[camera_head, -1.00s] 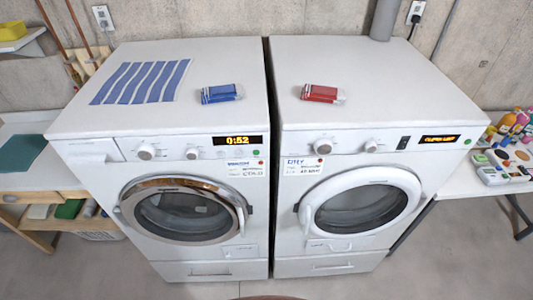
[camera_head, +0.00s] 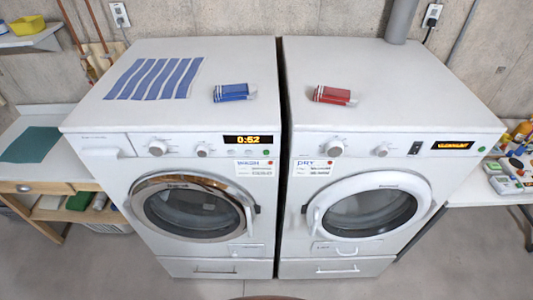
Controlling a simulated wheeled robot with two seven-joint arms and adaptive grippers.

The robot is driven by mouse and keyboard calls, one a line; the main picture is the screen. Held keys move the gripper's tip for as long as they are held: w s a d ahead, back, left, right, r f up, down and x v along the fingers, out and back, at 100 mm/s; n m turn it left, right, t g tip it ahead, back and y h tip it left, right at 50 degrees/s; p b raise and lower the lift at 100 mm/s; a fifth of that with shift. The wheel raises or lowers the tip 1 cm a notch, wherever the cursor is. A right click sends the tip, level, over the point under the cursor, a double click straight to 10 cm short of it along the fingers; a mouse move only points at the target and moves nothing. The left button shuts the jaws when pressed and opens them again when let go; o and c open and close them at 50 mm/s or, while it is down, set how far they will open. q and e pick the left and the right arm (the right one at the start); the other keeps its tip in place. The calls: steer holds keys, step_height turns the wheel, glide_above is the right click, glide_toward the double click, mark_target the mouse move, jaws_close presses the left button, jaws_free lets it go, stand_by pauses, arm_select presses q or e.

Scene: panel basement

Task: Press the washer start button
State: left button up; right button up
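The washer is the white front-loader on the left (camera_head: 110,175), with a label that appears to read WASH (camera_head: 254,168). Its round door (camera_head: 190,208) is shut and has a bronze-toned rim. Its panel has two knobs and a lit orange display (camera_head: 248,140) that seems to read 0:52. A small green button (camera_head: 268,152) sits below the right end of the display. Neither of my grippers is in view.
The white dryer (camera_head: 290,240) stands close on the right, with its own green button (camera_head: 481,149). A striped cloth (camera_head: 153,79) and a blue pack (camera_head: 232,93) lie on the washer, and a red pack (camera_head: 332,95) on the dryer. Grey floor shows in front.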

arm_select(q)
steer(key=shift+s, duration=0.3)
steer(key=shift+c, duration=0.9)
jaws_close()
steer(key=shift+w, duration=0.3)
